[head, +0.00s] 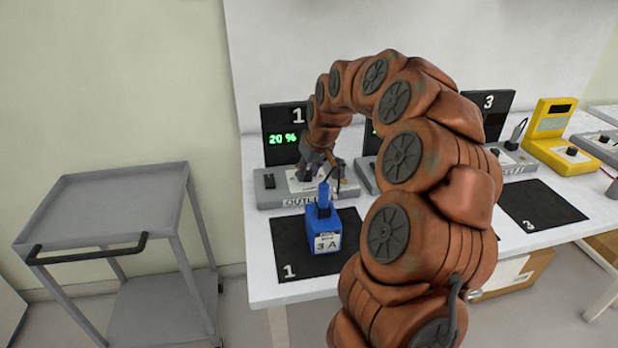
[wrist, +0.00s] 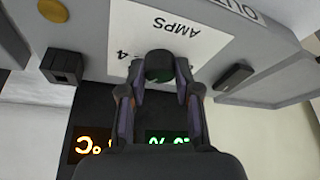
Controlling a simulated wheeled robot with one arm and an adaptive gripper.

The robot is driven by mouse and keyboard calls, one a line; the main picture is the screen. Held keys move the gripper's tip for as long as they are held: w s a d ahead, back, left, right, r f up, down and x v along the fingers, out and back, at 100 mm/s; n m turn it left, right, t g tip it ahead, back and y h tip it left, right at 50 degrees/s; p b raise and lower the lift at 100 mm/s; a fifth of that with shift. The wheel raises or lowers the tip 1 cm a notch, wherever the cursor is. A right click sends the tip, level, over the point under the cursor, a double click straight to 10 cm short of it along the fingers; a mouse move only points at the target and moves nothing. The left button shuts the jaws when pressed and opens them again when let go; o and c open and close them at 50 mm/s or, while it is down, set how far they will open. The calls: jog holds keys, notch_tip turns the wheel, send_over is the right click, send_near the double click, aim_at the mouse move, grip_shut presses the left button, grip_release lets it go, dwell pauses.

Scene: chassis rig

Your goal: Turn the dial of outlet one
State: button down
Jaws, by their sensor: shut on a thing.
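Outlet one (head: 270,190) is a grey box at the left of the white table, under a black display (head: 280,130) marked 1 that reads 20 % in green. My gripper (head: 318,170) reaches down onto the outlet's front panel, over the white plate. In the wrist view my gripper (wrist: 160,68) is shut on the dark dial (wrist: 159,72), beside the white AMPS plate (wrist: 175,30). The fingers hide most of the dial, and its pointer cannot be read. The display (wrist: 125,120) appears upside down there, with orange and green figures.
A blue block (head: 322,232) labelled 3 A stands on black mat 1 (head: 290,262) in front of the outlet. A dark switch (wrist: 233,77) and a black socket (wrist: 66,66) flank the plate. A yellow device (head: 560,135) stands at right; a grey cart (head: 110,210) at left.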

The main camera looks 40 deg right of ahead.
jog(key=shift+f+m+h+b, duration=0.1)
jog(key=shift+m+h+b, duration=0.25)
jog(key=shift+m, duration=0.15)
jog(key=c, duration=0.8)
grip_release()
jog(key=v, duration=1.2)
